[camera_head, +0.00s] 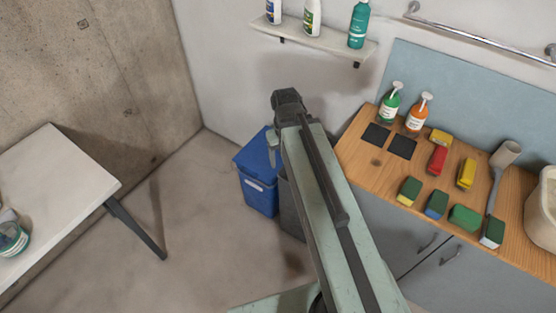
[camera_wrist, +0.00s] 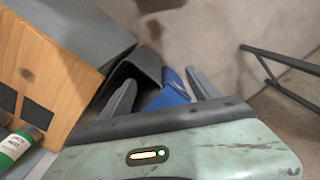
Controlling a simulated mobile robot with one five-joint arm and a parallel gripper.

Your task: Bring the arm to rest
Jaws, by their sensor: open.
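My arm is stretched out away from my body, a pale green link with a dark end. My gripper (camera_head: 271,143) is at its far end, in front of the blue bin (camera_head: 258,178) as seen in the head view, and only partly visible there. In the wrist view the two grey fingers of my gripper (camera_wrist: 160,79) stand apart with nothing between them. The blue bin (camera_wrist: 170,90) and a dark bin (camera_wrist: 145,70) show beyond the fingers, lower down.
A wooden counter (camera_head: 362,160) with bottles, sponges and a brush stands right of the arm. A wall shelf (camera_head: 320,38) with several bottles hangs above. A white table (camera_head: 60,185) stands at left. The floor (camera_head: 190,220) between table and bins is clear.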

